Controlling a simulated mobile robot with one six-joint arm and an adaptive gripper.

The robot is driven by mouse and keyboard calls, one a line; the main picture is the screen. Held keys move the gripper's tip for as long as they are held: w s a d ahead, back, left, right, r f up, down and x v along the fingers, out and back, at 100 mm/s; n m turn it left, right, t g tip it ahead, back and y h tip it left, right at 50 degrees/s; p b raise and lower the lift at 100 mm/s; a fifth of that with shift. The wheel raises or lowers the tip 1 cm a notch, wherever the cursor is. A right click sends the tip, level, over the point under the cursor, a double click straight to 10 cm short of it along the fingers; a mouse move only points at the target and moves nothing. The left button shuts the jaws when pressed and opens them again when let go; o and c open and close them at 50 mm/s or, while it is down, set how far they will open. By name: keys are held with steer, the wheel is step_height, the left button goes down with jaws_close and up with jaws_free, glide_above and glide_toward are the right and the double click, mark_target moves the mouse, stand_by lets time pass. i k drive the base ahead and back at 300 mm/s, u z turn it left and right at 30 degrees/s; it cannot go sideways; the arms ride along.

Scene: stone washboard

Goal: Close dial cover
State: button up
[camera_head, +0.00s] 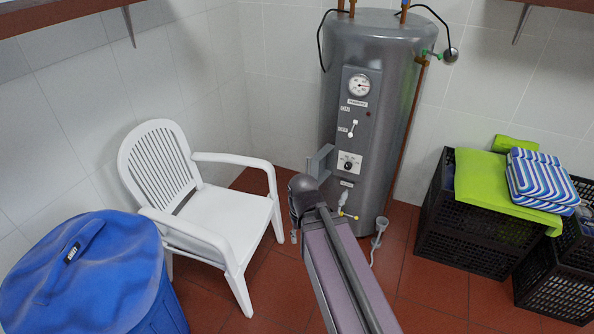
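The dial cover (321,161) is a small grey flap on the control panel of a grey tank. It stands swung out to the left, open, leaving the dial (348,163) bare on its white plate. My arm reaches up from the bottom of the picture, with its dark end joint just below and left of the cover in the picture. Only a small grey part of my gripper (294,236) seems to show below that joint. Its fingers are mostly hidden, and I cannot tell whether it touches anything.
The tank (388,100) carries a round gauge (359,85), a switch (352,128) and pipes. A white chair (225,215) stands close on the left, beside a blue-covered bin (85,275). Black crates (470,240) stand on the right. Some red floor is free between tank and crates.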

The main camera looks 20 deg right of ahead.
mark_target(322, 163)
steer(key=u, duration=0.35)
steer(key=k, duration=1)
steer(key=u, duration=0.55)
steer(key=i, duration=1.9)
steer(key=z, duration=1.05)
steer(key=i, duration=0.6)
steer(key=z, duration=0.4)
